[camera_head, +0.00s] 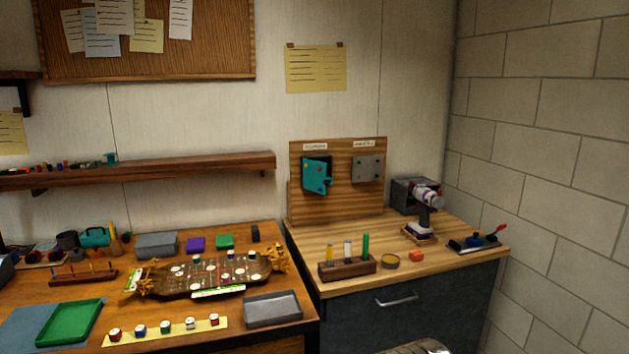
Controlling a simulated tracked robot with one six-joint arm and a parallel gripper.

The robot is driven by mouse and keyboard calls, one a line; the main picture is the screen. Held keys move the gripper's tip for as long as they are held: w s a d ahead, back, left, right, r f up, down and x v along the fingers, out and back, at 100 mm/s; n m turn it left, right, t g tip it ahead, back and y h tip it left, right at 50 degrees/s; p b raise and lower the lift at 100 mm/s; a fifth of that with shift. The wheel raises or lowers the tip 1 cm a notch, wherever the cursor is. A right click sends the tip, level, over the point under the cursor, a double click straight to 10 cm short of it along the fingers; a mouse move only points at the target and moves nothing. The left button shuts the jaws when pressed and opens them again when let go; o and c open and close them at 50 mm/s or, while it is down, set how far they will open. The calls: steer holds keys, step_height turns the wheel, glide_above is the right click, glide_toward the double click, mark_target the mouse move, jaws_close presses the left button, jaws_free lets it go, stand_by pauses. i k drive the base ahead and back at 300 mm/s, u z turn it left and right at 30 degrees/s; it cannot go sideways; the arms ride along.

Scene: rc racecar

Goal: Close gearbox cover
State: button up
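An upright wooden board (337,208) stands at the back of the right-hand bench. A teal unit (316,175) with small red and yellow spots is mounted on its left half, under a white label. A teal flap with a knob seems to stand out from its right side, so it looks open. This may be the gearbox and its cover; the label is too small to read. A grey plate (368,168) with dark spots is mounted on the right half, under another label. My gripper is not seen.
On the right bench (462,247) stand a drill (424,210), a grey box (401,194), a wooden rack (347,267) with coloured tubes, and a dark tray (472,244). The left bench holds a car chassis (172,279) and a grey tray (272,309). A rounded object shows partly at bottom.

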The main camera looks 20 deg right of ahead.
mark_target(313, 179)
steer(key=z, duration=0.4)
steer(key=i, duration=1.2)
steer(key=u, duration=0.4)
